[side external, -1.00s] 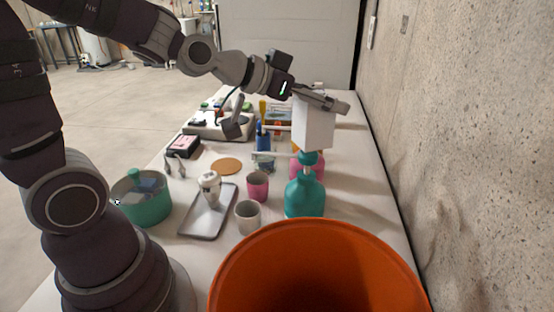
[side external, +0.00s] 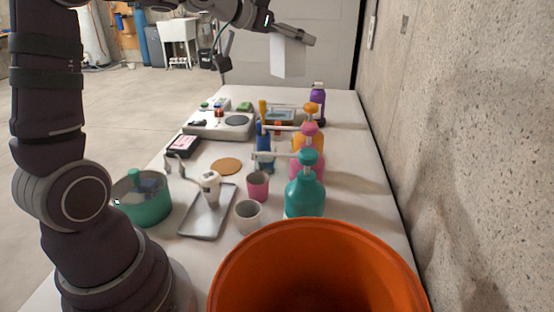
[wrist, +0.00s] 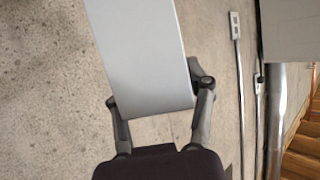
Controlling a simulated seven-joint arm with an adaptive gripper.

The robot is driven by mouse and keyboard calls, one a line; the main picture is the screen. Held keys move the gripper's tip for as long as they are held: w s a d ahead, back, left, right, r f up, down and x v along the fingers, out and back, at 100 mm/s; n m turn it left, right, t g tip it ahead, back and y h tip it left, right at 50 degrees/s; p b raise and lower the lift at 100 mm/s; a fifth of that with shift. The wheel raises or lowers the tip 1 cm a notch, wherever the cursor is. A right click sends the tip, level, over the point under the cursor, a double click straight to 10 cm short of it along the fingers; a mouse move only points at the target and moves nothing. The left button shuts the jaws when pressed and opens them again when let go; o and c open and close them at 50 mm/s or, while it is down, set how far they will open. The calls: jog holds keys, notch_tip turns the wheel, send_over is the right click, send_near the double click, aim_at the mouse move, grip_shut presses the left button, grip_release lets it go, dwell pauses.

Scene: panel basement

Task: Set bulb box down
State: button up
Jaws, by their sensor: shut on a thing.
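The bulb box is a plain white box (side external: 287,56) that hangs below my gripper (side external: 294,34), high above the far end of the table in the side external view. My gripper is shut on it. In the wrist view the box (wrist: 142,55) fills the upper middle, between the two fingers of my gripper (wrist: 158,108). No print shows on the faces in sight. The box is clear of the table (side external: 345,215) and touches nothing but my gripper.
An orange bin (side external: 318,235) stands at the near end. Pump bottles, teal (side external: 304,195), pink and orange, line the right side, with a purple bottle (side external: 318,98) behind. A grey tray (side external: 193,229), cups, a teal pot (side external: 150,205) and a hot-plate device (side external: 205,126) crowd the left. The table's right strip is bare.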

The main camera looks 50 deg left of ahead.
jog(key=w+a+n+y, duration=0.2)
jog(key=a, duration=0.9)
jog(key=shift+f+y, duration=0.15)
jog(key=shift+y, duration=0.25)
jog(key=s+a+n+y, duration=0.1)
jog(key=a, duration=0.2)
jog(key=a+n+y, duration=0.1)
jog(key=a, duration=0.3)
jog(key=s+a+f+n+g+y, duration=0.1)
jog(key=a, duration=0.3)
jog(key=shift+s+a, duration=0.25)
jog(key=shift+s, duration=0.1)
jog(key=shift+y, duration=0.3)
notch_tip(320, 180, down, 26)
jog(key=shift+r, duration=0.15)
jog(key=o, duration=1.2)
